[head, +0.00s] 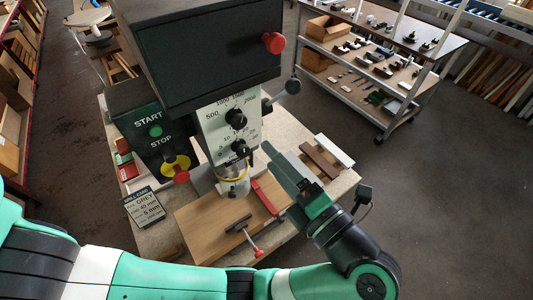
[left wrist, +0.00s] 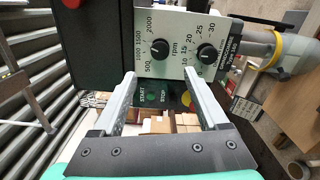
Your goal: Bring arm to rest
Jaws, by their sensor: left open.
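My left arm (head: 150,275) reaches in from the left along the front of the bench and bends up at the right. Its left gripper (head: 268,150) is beside the drill press's dial panel (head: 222,125), to the right of it. In the left wrist view the two fingers (left wrist: 160,75) stand apart with nothing between them, and the dial panel (left wrist: 180,45) shows behind their tips. I cannot tell whether the fingertips touch the machine. My right gripper is not in view.
The drill press (head: 200,50) has a black head and a START/STOP box (head: 150,130). Below it are a wooden board (head: 200,225), a red-handled clamp (head: 245,235) and a drill card (head: 147,207). Short profiles (head: 320,160) lie right of the gripper. A shelf trolley (head: 400,110) stands behind.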

